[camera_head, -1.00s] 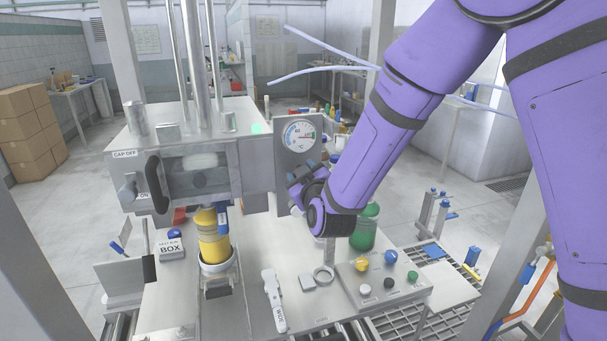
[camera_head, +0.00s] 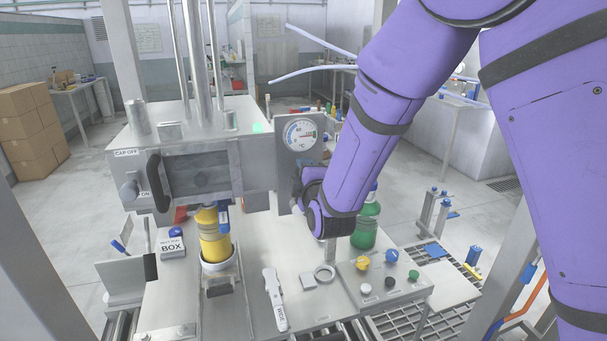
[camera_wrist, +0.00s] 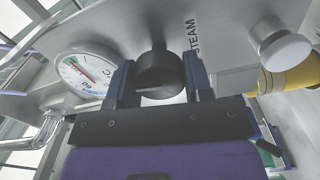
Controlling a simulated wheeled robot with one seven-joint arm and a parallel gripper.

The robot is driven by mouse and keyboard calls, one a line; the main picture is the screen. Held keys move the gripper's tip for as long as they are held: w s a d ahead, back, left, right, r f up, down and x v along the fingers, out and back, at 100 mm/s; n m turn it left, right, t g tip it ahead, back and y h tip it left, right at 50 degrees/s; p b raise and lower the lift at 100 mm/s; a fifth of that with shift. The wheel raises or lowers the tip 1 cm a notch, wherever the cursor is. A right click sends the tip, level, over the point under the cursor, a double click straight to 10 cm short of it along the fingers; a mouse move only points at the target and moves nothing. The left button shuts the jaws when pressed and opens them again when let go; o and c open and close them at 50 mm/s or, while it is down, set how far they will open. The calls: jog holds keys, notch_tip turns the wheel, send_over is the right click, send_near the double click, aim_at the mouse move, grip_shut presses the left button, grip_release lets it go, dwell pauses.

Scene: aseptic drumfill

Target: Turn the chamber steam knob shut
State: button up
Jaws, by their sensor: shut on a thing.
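The chamber steam knob (camera_wrist: 158,72) is a dark round knob on the metal panel, beside the printed word STEAM in the wrist view. My gripper (camera_wrist: 160,84) has one finger on each side of it and is shut on it. In the head view my wrist is at the panel's right side, below the gauge, and my arm hides the knob and fingertips. The round temperature gauge (camera_head: 299,133) has a white face and red and green marks. It also shows in the wrist view (camera_wrist: 88,73), left of the knob.
A pale round knob (camera_wrist: 284,45) is right of the STEAM label in the wrist view. A yellow container (camera_head: 212,236) stands under the chamber (camera_head: 210,178). A green bottle (camera_head: 365,230) stands close behind my wrist. A button box (camera_head: 385,285) is at the front right.

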jog(key=shift+n, duration=0.9)
jog(key=o, duration=0.9)
jog(key=v, duration=1)
jog(key=shift+s, duration=0.4)
jog(key=shift+d, duration=0.1)
